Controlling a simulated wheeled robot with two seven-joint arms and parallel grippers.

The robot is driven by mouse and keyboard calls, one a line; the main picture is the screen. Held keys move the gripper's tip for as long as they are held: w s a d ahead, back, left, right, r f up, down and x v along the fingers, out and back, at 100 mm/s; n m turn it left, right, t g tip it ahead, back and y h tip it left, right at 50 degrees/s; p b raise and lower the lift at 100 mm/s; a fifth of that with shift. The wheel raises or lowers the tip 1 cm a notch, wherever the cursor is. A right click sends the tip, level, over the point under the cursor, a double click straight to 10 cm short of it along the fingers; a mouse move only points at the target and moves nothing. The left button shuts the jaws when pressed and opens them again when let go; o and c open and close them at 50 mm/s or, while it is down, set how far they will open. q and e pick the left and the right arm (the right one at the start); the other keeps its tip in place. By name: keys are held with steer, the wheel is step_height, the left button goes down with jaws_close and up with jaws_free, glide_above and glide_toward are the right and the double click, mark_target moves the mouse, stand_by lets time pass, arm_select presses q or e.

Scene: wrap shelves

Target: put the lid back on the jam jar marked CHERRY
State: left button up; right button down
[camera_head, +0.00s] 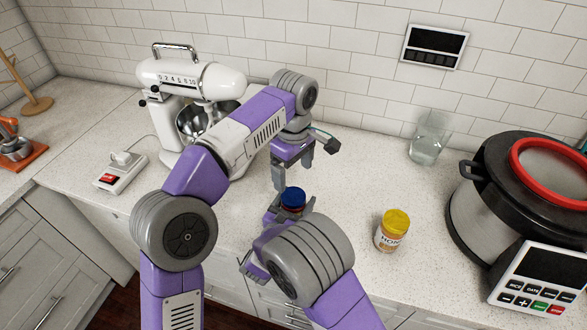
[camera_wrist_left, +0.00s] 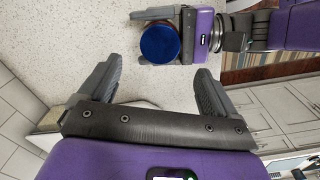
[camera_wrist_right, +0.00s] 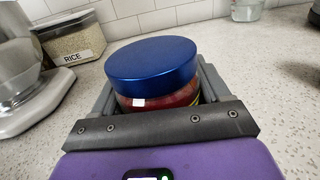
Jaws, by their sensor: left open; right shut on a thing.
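A jam jar with red contents (camera_wrist_right: 165,98) stands between the fingers of my right gripper (camera_head: 290,212), which is shut on it. A blue lid (camera_wrist_right: 152,62) sits on the jar's mouth; it also shows in the head view (camera_head: 293,196) and, from above, in the left wrist view (camera_wrist_left: 160,43). I cannot tell whether the lid is fastened. The jar's label is mostly hidden, and I cannot read CHERRY on it. My left gripper (camera_head: 293,172) is open and empty, pointing down just above the lid, apart from it.
A honey jar with a yellow lid (camera_head: 390,238) stands to the right. A drinking glass (camera_head: 428,140) and a large cooker (camera_head: 480,215) are farther right. A stand mixer (camera_head: 185,78) and power strip (camera_head: 120,172) are left. A RICE container (camera_wrist_right: 72,38) stands behind. Counter between jar and glass is clear.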

mark_target(293, 196)
arm_select(q)
steer(key=shift+f, duration=0.15)
steer(key=shift+f, duration=3.85)
steer(key=shift+c, duration=0.3)
